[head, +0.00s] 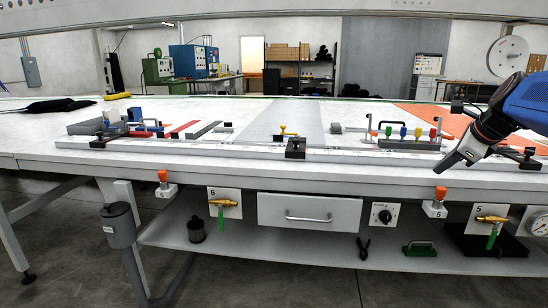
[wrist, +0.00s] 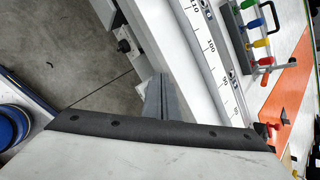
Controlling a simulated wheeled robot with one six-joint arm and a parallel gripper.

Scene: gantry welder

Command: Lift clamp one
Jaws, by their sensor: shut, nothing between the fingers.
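No label in view marks which part is clamp one. My gripper (head: 441,168) is shut and empty, just in front of the table's front edge, to the right of the coloured handles. Its grey fingers show in the wrist view (wrist: 162,98).
A scaled rail (wrist: 210,45) runs along the table's front edge. Orange-knobbed parts (head: 162,183) (head: 439,203), a drawer (head: 310,215) and a dial (head: 381,214) sit below it. Grey and red blocks (head: 184,129) lie at the left. The white table surface (head: 235,108) has bare room.

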